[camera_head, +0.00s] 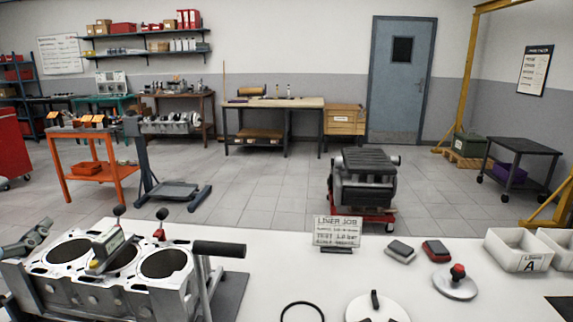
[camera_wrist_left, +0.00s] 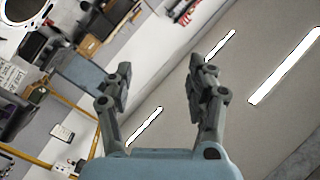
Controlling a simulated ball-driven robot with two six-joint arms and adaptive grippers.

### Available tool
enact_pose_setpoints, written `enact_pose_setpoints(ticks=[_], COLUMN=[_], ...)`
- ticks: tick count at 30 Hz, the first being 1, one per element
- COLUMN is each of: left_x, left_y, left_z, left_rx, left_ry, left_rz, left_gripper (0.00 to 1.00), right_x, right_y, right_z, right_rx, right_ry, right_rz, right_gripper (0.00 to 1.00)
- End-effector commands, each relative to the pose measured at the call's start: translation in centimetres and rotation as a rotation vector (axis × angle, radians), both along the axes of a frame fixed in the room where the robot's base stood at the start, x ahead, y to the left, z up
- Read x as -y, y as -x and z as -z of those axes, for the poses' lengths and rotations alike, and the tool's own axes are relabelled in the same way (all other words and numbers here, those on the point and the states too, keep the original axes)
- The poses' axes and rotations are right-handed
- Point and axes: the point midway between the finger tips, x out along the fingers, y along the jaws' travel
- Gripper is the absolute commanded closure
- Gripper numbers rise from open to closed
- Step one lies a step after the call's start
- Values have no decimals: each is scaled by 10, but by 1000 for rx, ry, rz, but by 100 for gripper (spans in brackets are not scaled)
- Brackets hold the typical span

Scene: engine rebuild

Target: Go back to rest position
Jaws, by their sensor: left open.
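Grey jointed parts that look like this gripper (camera_head: 30,238) show at the left edge of the head view, by the back left corner of the engine block (camera_head: 95,290). I cannot tell there whether they touch the block. My right gripper is in neither view.
The white bench (camera_head: 270,260) fills the front. It carries a sign (camera_head: 337,231), two small blocks (camera_head: 401,251) (camera_head: 436,250), a red-knobbed disc (camera_head: 455,283), a dark ring (camera_head: 302,312) and white bins (camera_head: 518,249). A black-handled tool (camera_head: 219,248) stands at the block's right end.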

Motion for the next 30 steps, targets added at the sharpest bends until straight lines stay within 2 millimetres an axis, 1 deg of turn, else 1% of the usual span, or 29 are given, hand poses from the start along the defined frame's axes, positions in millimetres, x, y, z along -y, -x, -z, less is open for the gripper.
enact_pose_setpoints(ticks=[1,3,6,9,12,16,18,20,21,23,24,26,27,29,30], left_x=[-3,0,16,35,57,86,82,79,78,76,74,72,70,66,64], left_y=[19,46,82,116,148,190,181,177,175,173,172,172,174,177,183], left_z=[34,75,117,146,165,181,217,243,261,289,310,342,367,406,436], left_rx=[-121,-281,-475,-642,-794,-982,-987,-991,-996,-1003,-1009,-1017,-1023,-1034,-1043], left_ry=[130,274,424,536,627,726,720,720,720,720,721,722,722,723,723], left_rz=[-74,-146,-207,-240,-255,-255,-266,-270,-275,-281,-286,-292,-298,-306,-313], left_gripper=[43,43,43,43,43,43,43,43,43,43,43,43,43,43,43], right_x=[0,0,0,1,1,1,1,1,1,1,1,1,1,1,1], right_y=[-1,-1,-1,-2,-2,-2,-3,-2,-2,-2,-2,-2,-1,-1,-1], right_z=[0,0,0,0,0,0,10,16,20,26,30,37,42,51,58], right_rx=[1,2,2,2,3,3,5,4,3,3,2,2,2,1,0], right_ry=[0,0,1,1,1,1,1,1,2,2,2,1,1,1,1], right_rz=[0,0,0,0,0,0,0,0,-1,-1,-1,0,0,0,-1], right_gripper=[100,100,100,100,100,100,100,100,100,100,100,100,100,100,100])
